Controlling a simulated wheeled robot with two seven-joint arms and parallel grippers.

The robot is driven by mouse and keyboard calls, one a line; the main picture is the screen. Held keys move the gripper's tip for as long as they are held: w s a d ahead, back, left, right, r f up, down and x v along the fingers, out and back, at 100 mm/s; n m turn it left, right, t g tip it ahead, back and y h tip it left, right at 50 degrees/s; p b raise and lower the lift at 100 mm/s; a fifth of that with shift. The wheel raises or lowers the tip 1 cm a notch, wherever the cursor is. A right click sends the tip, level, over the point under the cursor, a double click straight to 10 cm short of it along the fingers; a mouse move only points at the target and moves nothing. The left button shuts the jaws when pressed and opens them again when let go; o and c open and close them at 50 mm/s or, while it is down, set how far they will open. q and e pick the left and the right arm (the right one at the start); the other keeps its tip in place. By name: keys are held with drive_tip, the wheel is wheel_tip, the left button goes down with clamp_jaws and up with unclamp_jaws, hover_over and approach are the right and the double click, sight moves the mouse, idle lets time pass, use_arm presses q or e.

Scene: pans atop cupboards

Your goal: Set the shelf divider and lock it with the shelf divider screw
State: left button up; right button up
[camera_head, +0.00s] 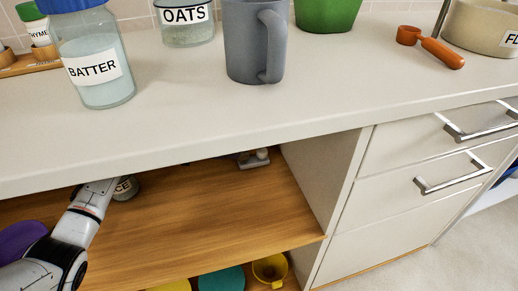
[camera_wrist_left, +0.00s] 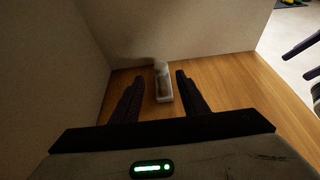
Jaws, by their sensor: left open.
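A small pale piece with a rounded knob (camera_head: 255,158) stands on the wooden shelf, near the cupboard's right side wall. In the left wrist view the same piece (camera_wrist_left: 162,84) looks like a narrow grey-white base with a round top; I cannot tell divider from screw. My left gripper (camera_wrist_left: 160,90) is open, its two dark fingers on either side of the piece in that view, with nothing visibly held. I cannot tell the remaining distance. In the head view my left arm reaches under the countertop and its fingers are hidden. Two dark finger-like shapes (camera_wrist_left: 304,58) at the right edge may be my right gripper.
The countertop (camera_head: 200,135) overhangs the wooden shelf (camera_head: 220,200). The right side wall (camera_head: 318,170) bounds the shelf. The shelf's middle is clear.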

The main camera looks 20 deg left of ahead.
sight(259, 151)
use_arm(q)
drive_tip(key=b+x, duration=0.1)
drive_tip(key=x, duration=0.3)
drive_tip(key=shift+f+b, duration=0.1)
drive_tip(key=shift+b, duration=0.25)
drive_tip(key=b+x, duration=0.2)
drive_tip(key=x, duration=0.3)
drive_tip(key=shift+d, duration=0.1)
drive_tip(key=shift+w+d+f, duration=0.1)
drive_tip(key=shift+w+d, duration=0.15)
drive_tip(key=shift+d, duration=0.1)
use_arm(e)
drive_tip(key=shift+w+a+r+y, duration=0.2)
drive_tip(key=shift+a+r+y, duration=0.2)
drive_tip(key=shift+a, duration=0.25)
drive_tip(key=shift+w+a+r+y, duration=0.2)
drive_tip(key=shift+a+r+y, duration=0.15)
drive_tip(key=shift+a, duration=0.25)
use_arm(q)
clamp_jaws()
use_arm(e)
drive_tip(key=shift+r, duration=0.15)
